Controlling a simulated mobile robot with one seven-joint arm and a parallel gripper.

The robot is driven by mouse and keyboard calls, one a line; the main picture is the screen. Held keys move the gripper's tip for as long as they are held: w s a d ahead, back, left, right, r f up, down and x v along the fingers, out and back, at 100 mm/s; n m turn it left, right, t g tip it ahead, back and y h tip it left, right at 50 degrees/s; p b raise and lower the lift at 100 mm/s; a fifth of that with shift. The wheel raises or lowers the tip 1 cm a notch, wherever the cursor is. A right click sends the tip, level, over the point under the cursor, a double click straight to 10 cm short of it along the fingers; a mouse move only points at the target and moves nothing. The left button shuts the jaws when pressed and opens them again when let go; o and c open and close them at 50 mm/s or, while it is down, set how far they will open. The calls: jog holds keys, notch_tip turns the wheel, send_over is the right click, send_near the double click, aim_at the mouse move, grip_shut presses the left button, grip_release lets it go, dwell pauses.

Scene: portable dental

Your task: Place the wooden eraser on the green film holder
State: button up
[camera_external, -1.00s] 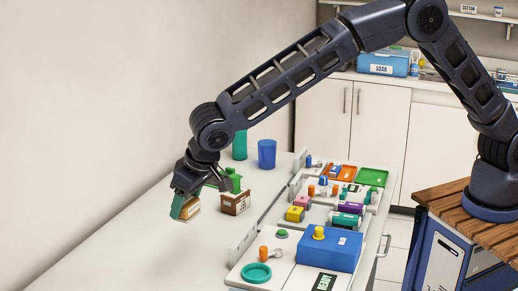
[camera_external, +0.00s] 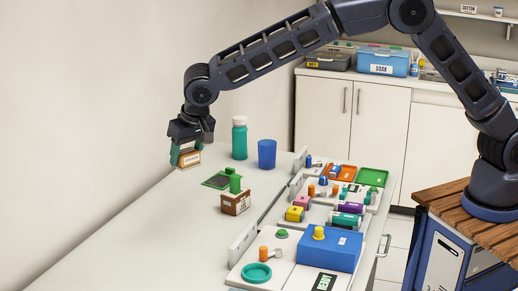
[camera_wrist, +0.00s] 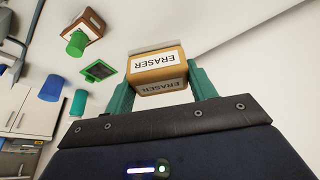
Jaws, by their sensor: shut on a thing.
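The wooden eraser (camera_external: 189,160) is a tan block with a white "ERASER" label. My gripper (camera_external: 187,150) is shut on it. The eraser also shows in the wrist view (camera_wrist: 158,72), between the green fingers of my gripper (camera_wrist: 160,85). The green film holder (camera_external: 214,181) looks like the flat green frame with a dark centre, lying on the white table. It shows left of the eraser in the wrist view (camera_wrist: 98,71). In the external view the eraser is left of and above the holder in the picture, apart from it.
A brown box with a green knobbed piece on top (camera_external: 235,203) stands in front of the holder. A green bottle (camera_external: 239,138) and a blue cup (camera_external: 267,153) stand behind it. Trays of small items (camera_external: 340,200) fill the right side. The table's left front is clear.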

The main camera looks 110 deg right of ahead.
jog(key=s+d+m+g, duration=0.1)
jog(key=s+d+m, duration=0.1)
jog(key=s+d, duration=0.35)
jog(key=s+d+m, duration=0.2)
jog(key=d, duration=0.6)
jog(key=m+g, duration=0.2)
jog(key=m, duration=0.2)
send_over(222, 177)
jog(key=a, duration=0.2)
jog(key=f, duration=1.9)
jog(key=shift+w+f, duration=0.1)
jog(key=shift+w, duration=0.25)
jog(key=shift+f, duration=0.1)
jog(key=o, duration=1)
